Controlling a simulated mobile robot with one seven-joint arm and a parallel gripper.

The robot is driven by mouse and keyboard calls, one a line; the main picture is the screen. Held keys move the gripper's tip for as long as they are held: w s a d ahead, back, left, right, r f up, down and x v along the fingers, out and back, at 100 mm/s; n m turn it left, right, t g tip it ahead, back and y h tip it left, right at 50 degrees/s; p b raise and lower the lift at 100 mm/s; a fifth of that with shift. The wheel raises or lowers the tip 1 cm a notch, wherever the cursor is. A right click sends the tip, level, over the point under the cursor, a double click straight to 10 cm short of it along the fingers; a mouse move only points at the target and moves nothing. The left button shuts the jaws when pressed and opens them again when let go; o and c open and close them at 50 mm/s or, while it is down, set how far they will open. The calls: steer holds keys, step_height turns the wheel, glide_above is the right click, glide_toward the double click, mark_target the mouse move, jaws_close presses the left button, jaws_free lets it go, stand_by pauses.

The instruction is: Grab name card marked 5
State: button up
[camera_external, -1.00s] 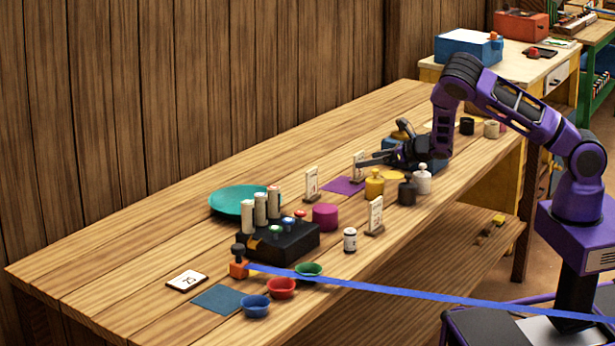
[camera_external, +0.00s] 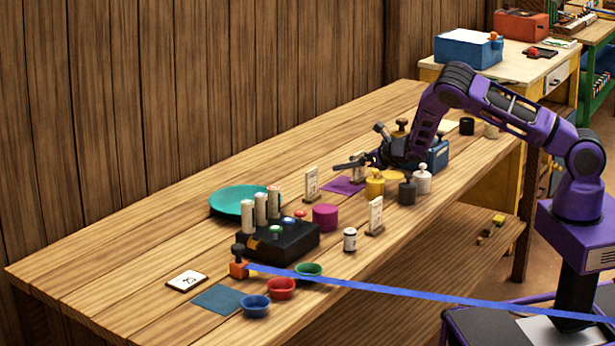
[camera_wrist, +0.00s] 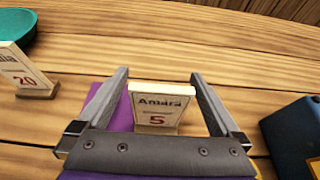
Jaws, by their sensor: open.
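The name card marked 5 (camera_wrist: 161,105) stands upright on a small wooden base in the wrist view, with "Amara" printed above a red 5. My gripper (camera_wrist: 158,78) is open, with one finger on each side of this card. The card sits between the fingers, and I cannot tell whether either finger touches it. In the external view my gripper (camera_external: 355,163) is low over the table beside the purple mat (camera_external: 342,186), and the card (camera_external: 359,172) is partly hidden behind it.
Another name card, marked 20 (camera_wrist: 22,72), stands to the left in the wrist view. A blue box (camera_wrist: 292,135) is close on the right. Yellow, dark and white weights (camera_external: 375,187) stand nearby on the near side. Bare table lies beyond the card.

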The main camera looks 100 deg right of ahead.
steer(key=c, duration=1.5)
steer(key=shift+o, duration=0.2)
steer(key=shift+r, duration=0.15)
